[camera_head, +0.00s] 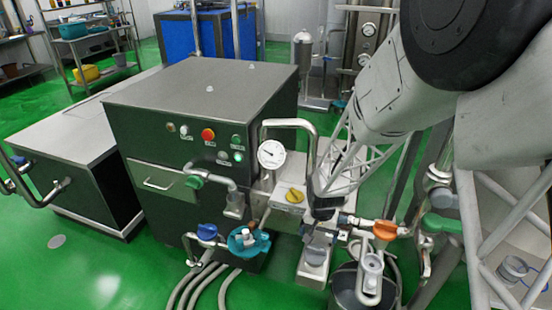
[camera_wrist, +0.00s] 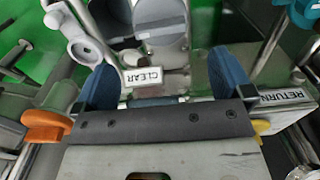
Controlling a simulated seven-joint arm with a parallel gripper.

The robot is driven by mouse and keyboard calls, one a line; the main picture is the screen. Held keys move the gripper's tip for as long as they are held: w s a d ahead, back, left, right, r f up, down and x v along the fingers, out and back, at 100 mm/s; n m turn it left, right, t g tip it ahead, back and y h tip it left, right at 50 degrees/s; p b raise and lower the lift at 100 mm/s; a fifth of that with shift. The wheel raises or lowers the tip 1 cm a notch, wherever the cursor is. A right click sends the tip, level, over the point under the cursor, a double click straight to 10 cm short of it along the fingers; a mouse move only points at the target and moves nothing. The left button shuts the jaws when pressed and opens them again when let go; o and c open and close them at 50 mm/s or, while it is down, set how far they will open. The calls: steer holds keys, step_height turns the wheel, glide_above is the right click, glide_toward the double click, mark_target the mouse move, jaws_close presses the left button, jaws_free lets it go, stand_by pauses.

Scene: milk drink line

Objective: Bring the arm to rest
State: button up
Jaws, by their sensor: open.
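My arm (camera_head: 385,95) reaches in from the upper right of the head view and slopes down to the pipework beside the dark steel machine. My gripper (camera_head: 318,228) is small and partly hidden there, low among the fittings. In the wrist view my gripper (camera_wrist: 165,72) has its two blue fingers wide apart, with nothing held between them. A plate marked CLEAR (camera_wrist: 143,77) and a grey cylindrical fitting (camera_wrist: 160,28) show beyond and between the fingers. I cannot tell whether the fingers touch anything.
An orange valve handle (camera_head: 385,230) is close right of the gripper. A yellow knob (camera_head: 291,196) and a pressure gauge (camera_head: 271,153) are close left. A dark bucket (camera_head: 350,292) stands below. A RETURN label (camera_wrist: 283,96) is beside the right finger. Green floor is open at front left.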

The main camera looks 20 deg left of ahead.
steer(key=s+d+r+t, duration=0.1)
steer(key=s+d+r, duration=0.3)
steer(key=d+r, duration=0.55)
steer(key=s+d+r, duration=0.5)
steer(key=d+r, duration=0.1)
steer(key=r, duration=0.6)
steer(key=s+d+r, duration=0.5)
steer(key=s, duration=0.4)
steer(key=s+d+r+t, duration=0.1)
steer(key=s+d+r, duration=0.5)
steer(key=s, duration=0.4)
steer(key=shift+s+t, duration=0.25)
steer(key=shift+t, duration=0.05)
